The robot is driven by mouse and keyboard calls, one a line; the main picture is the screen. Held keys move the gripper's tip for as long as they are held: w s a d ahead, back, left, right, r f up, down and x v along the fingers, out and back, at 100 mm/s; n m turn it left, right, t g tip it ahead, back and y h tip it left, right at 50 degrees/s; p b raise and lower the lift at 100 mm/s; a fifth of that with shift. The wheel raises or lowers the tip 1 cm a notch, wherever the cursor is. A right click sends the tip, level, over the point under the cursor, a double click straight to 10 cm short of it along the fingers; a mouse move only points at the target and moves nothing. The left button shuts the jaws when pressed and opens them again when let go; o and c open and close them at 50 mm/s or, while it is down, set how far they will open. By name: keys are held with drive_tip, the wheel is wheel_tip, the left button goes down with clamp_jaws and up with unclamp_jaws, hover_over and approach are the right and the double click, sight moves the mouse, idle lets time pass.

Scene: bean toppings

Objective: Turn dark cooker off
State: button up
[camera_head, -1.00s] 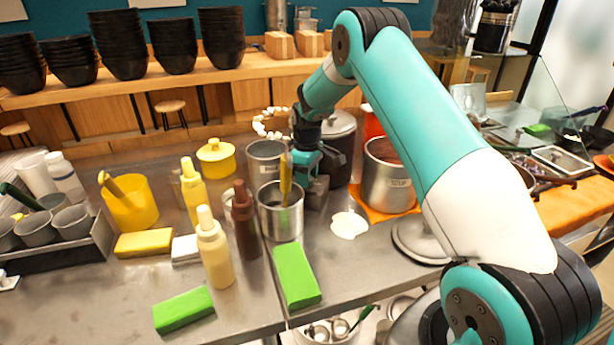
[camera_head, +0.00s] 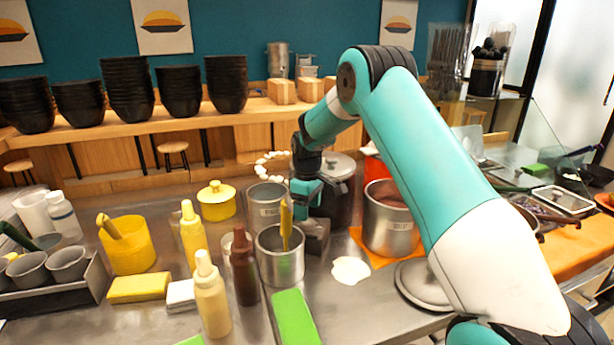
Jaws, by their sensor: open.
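The dark cooker (camera_head: 342,200) is a dark round pot with a grey lid, standing on the metal counter behind my gripper. My gripper (camera_head: 312,212) points down at the cooker's front left side, close to it. My gripper's fingertips are partly hidden behind the steel pot with the yellow-handled utensil. A grey block shows just below my gripper; I cannot tell whether it belongs to the cooker. The cooker's switch is not visible, and I cannot tell whether my gripper touches the cooker. My gripper is open, with nothing seen in it.
A steel pot (camera_head: 281,262) with a yellow-handled utensil stands in front of my gripper. A labelled steel pot (camera_head: 268,206) is to the left, and a larger one (camera_head: 391,230) on an orange mat to the right. Sauce bottles (camera_head: 211,296) crowd the front left. A white spill (camera_head: 350,270) lies right of centre.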

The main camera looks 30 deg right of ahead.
wheel_tip(320, 180, up, 14)
drive_tip(key=b, duration=0.1)
drive_tip(key=shift+f, duration=0.25)
idle(0.4)
